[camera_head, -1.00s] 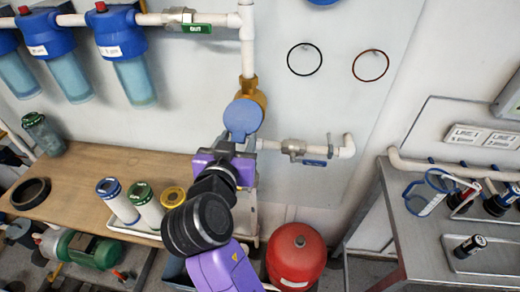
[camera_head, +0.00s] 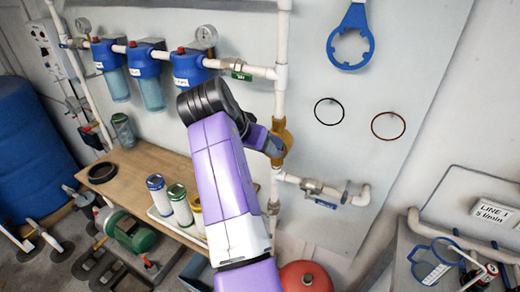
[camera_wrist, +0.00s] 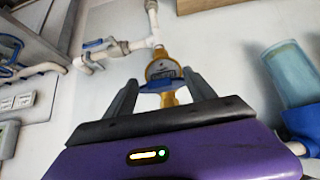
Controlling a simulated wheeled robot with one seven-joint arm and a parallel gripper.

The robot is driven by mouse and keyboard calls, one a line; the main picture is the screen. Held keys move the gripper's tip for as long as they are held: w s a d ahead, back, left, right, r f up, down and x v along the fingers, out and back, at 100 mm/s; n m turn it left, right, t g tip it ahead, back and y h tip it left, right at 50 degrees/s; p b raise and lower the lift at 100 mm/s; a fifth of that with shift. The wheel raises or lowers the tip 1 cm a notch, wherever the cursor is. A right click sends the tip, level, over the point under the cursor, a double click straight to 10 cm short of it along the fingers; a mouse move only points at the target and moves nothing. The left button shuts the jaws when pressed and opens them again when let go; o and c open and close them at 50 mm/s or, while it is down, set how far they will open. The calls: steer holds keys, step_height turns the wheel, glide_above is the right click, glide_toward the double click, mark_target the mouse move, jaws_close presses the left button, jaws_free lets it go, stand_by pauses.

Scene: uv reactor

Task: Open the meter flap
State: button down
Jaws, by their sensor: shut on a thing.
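The brass meter body (camera_head: 281,138) is on the vertical pipe of the wall panel. My gripper (camera_head: 268,143) is at the meter, partly hidden behind my purple arm. A dark blue piece, seemingly the flap (camera_head: 275,147), stands out from the meter between it and the gripper. In the wrist view the meter (camera_wrist: 162,68) shows its pale round dial face and yellow rim, so the flap is lifted off the dial. My gripper's two fingers (camera_wrist: 162,92) sit on either side of the meter's near edge, shut on the flap; the contact itself is hard to make out.
Blue filter housings (camera_head: 146,75) hang left of the meter. A valve pipe (camera_head: 318,188) lies below right, and a blue wrench (camera_head: 351,38) hangs above right. A wooden bench (camera_head: 130,170) with filter cartridges and a red tank (camera_head: 305,277) stand below.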

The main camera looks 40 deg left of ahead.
steer(key=shift+w+d+r, duration=0.1)
steer(key=shift+w+r, duration=0.25)
steer(key=c, duration=1)
jaws_free()
steer(key=shift+f, duration=0.2)
steer(key=shift+c, duration=0.4)
steer(key=shift+s+r, duration=0.15)
steer(key=shift+s, duration=0.05)
steer(key=b+v, duration=0.2)
steer(key=v, duration=0.5)
steer(key=shift+r, duration=0.3)
